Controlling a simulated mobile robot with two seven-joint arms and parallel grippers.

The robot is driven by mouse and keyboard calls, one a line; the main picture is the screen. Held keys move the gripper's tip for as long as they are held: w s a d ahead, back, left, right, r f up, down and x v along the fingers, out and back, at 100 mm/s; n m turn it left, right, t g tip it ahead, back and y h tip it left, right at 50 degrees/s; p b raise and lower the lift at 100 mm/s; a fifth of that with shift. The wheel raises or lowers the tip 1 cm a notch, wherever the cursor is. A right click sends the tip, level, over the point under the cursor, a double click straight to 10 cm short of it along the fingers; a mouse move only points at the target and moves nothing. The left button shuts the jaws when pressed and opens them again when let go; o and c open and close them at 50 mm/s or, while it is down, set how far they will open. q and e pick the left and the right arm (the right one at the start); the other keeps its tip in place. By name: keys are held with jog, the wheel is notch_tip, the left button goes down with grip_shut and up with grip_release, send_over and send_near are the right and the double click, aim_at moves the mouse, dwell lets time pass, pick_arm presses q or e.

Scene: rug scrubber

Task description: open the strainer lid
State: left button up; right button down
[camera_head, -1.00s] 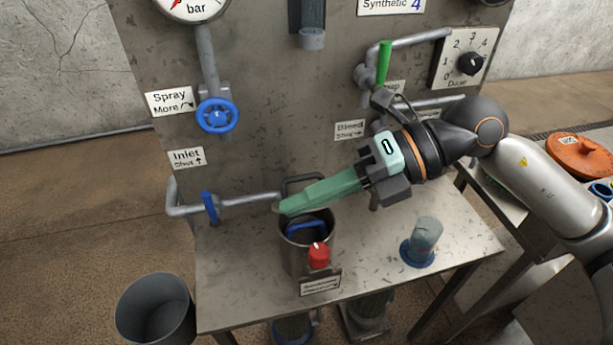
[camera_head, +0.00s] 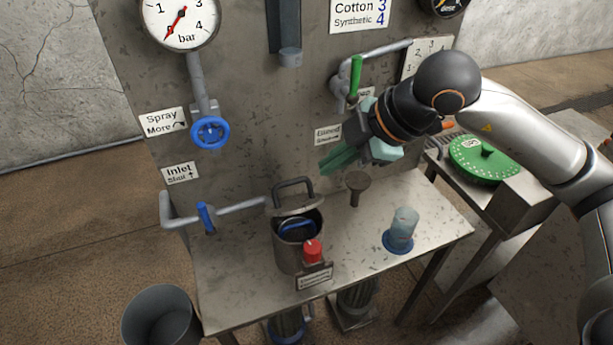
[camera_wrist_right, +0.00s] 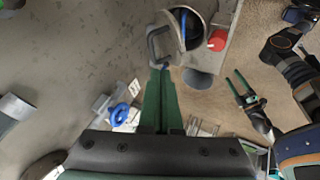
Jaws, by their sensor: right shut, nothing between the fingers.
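The strainer (camera_head: 289,252) is a grey metal pot on the bench. Its lid (camera_head: 282,205) stands raised at the back of the rim, with a dark loop handle (camera_head: 292,186) on it. A blue-handled basket (camera_head: 298,226) shows inside the open mouth. The wrist view also shows the strainer (camera_wrist_right: 205,12) and lid handle (camera_wrist_right: 158,45) beyond the fingertips. My right gripper (camera_head: 326,165) is shut and empty, above and right of the strainer, apart from it. My left gripper (camera_wrist_right: 239,84) shows only in the wrist view, with its green fingers apart and empty.
A red knob (camera_head: 313,250) stands at the strainer's front. A blue-based clear cup (camera_head: 401,231) and a dark funnel-like piece (camera_head: 357,188) are on the bench to its right. A blue inlet valve (camera_head: 206,218) is to the left. A grey bucket (camera_head: 160,318) stands on the floor.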

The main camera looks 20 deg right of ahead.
send_over(302, 202)
jog(key=f, duration=0.6)
jog(key=shift+s+d+f, duration=0.2)
jog(key=shift+s+f, duration=0.15)
jog(key=shift+s, duration=0.05)
pick_arm(q)
jog(key=shift+w+r, duration=0.25)
jog(key=shift+w, duration=0.05)
pick_arm(e)
jog(key=shift+w+a+f, duration=0.25)
jog(key=shift+w+f, duration=0.1)
jog(key=shift+f, duration=0.25)
